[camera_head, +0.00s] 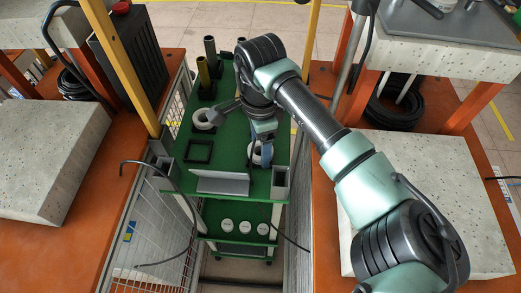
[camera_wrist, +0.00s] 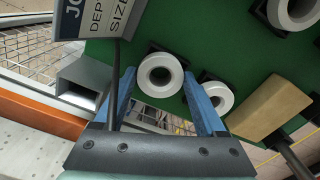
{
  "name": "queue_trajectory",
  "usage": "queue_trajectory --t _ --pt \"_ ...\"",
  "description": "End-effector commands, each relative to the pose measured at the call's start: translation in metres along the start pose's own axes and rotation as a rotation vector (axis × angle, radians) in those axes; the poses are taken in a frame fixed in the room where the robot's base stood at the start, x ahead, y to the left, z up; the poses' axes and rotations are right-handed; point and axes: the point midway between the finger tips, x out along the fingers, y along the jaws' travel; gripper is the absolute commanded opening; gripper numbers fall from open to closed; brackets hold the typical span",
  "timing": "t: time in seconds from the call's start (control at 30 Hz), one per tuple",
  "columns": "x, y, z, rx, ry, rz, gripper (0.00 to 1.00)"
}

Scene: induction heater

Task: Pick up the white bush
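My gripper (camera_head: 262,152) is over the near right part of the green table, pointing down. In the wrist view my gripper (camera_wrist: 157,78) has its two blue fingers spread apart. A white ring-shaped bush (camera_wrist: 160,75) appears between the fingertips, with a dark centre hole; I cannot tell if the fingers touch it. A second white bush (camera_wrist: 214,97) is just right of the right finger. A third white bush (camera_wrist: 294,10) is at the top right. In the head view one white bush (camera_head: 203,119) lies at the left, and another (camera_head: 256,158) is partly hidden by my gripper.
The green table (camera_head: 222,150) has a black square frame (camera_head: 198,151), dark upright cylinders (camera_head: 210,47) at the back and a grey sign plate (camera_head: 220,182) in front. A tan block (camera_wrist: 268,107) is right of my fingers. Orange benches flank the table.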

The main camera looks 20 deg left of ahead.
Motion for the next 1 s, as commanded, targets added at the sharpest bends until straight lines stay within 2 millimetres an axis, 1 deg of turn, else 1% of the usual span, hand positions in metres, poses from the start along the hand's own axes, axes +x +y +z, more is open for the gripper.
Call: queue_trajectory --t 0.03,0.17,0.2,0.27,0.3,0.37,0.4,0.63,0.77,0.87,0.97,1.0 --pt "0.000 0.000 0.000 0.000 0.000 0.000 0.62" --pt "0.000 0.000 0.000 0.000 0.000 0.000 0.39" --pt "0.000 0.000 0.000 0.000 0.000 0.000 0.32" --pt "0.000 0.000 0.000 0.000 0.000 0.000 0.21" --pt "0.000 0.000 0.000 0.000 0.000 0.000 0.14" --pt "0.000 0.000 0.000 0.000 0.000 0.000 0.03" --pt "-0.001 0.000 0.000 0.000 0.000 -0.001 0.01" --pt "-0.002 0.000 0.000 0.000 0.000 -0.001 0.00" --pt "-0.008 -0.001 -0.001 0.000 0.001 -0.002 0.00" --pt "-0.018 -0.001 -0.001 -0.001 0.001 -0.003 0.00" --pt "-0.035 -0.001 -0.001 -0.001 0.003 -0.004 0.00" --pt "-0.044 -0.001 -0.002 0.000 0.004 -0.004 0.00"
